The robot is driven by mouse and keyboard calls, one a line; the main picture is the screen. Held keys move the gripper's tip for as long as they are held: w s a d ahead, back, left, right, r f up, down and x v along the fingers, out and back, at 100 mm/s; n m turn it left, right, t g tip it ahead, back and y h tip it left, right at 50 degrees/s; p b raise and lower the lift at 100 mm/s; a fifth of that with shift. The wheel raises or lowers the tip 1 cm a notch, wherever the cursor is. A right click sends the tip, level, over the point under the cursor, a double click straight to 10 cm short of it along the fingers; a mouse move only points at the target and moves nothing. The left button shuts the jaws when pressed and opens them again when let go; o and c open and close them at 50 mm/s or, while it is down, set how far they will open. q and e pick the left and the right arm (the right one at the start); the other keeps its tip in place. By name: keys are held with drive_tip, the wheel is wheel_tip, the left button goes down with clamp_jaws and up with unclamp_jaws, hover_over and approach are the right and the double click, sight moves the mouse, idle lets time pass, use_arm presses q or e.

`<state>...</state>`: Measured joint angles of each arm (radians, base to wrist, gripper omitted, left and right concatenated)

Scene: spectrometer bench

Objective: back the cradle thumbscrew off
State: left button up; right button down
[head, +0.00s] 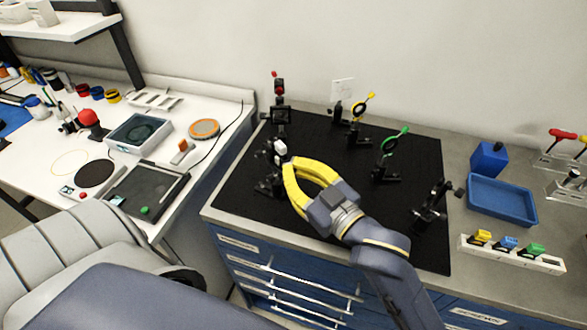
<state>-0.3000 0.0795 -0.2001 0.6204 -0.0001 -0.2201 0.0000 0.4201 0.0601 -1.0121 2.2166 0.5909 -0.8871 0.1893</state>
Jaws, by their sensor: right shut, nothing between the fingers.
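My right gripper (287,165) has yellow fingers and reaches over the black breadboard (330,150) from the lower right. Its tips meet beside a black mount (268,186) at the board's left side and hold nothing. A small white knob-like part (280,147) shows just above the tips; whether it is the cradle thumbscrew, and whether the tips touch it, I cannot tell. The fingers hide part of the mount. Another black holder (431,207) with a small dark knob (458,192) stands at the board's right edge. My left gripper is out of view.
Posts with red (278,84), yellow (363,106) and green (394,140) parts stand farther back on the board. A blue tray (502,199) and a white rack (512,254) of coloured pieces lie to the right. The board's front middle is clear beside my arm.

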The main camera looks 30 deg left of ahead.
drive_tip(key=shift+f+n, duration=0.1)
drive_tip(key=shift+n, duration=0.8)
idle(0.7)
drive_tip(key=c, duration=2.2)
unclamp_jaws()
drive_tip(key=c, duration=1.4)
unclamp_jaws()
drive_tip(key=v, duration=1.2)
